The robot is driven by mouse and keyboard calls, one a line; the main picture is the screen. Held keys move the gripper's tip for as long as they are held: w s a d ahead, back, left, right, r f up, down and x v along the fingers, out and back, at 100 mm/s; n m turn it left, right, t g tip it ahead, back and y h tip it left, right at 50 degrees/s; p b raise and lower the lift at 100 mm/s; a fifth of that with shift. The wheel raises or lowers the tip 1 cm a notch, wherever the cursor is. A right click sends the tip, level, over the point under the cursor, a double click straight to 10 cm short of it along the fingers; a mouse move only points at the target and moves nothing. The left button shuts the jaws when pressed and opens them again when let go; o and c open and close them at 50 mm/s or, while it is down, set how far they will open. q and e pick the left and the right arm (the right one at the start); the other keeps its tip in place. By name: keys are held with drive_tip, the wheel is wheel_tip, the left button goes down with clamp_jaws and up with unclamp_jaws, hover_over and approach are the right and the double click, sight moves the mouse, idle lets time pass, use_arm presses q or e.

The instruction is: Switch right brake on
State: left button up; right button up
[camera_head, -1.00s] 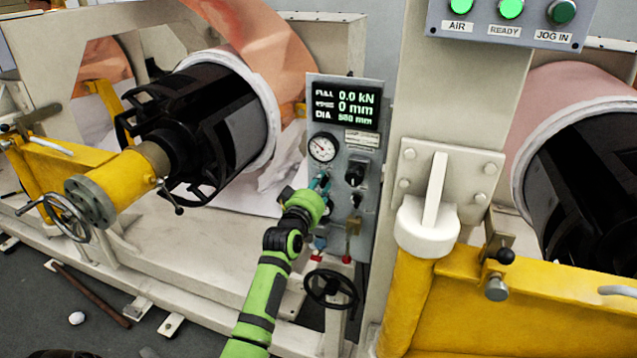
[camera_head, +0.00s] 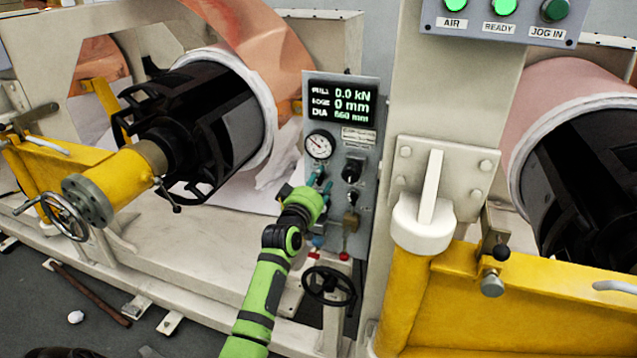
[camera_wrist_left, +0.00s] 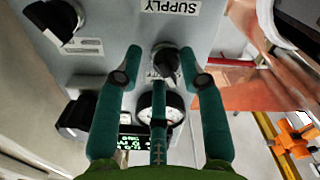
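A grey control panel (camera_head: 345,130) with a lit display, a round gauge (camera_head: 319,145) and black knobs (camera_head: 352,170) stands in the middle of the head view. I cannot tell which control is the right brake. My left gripper (camera_head: 320,176) is at the panel's left side, below the gauge, its teal fingertips partly hidden by my green wrist. In the left wrist view the gripper (camera_wrist_left: 161,62) is open, with a black knob (camera_wrist_left: 165,62) between its fingertips. Two more black knobs (camera_wrist_left: 55,20) (camera_wrist_left: 75,118) sit to the left there. A label reads SUPPLY.
A black handwheel (camera_head: 329,286) and a brass lever (camera_head: 350,222) are below and beside my gripper. A white post (camera_head: 430,200) with yellow arm (camera_head: 470,310) stands right. A copper roll on a black core (camera_head: 215,115) is left. A button box (camera_head: 500,20) hangs above.

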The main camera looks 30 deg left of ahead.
use_arm(q)
drive_tip(key=v, duration=1.2)
idle(0.4)
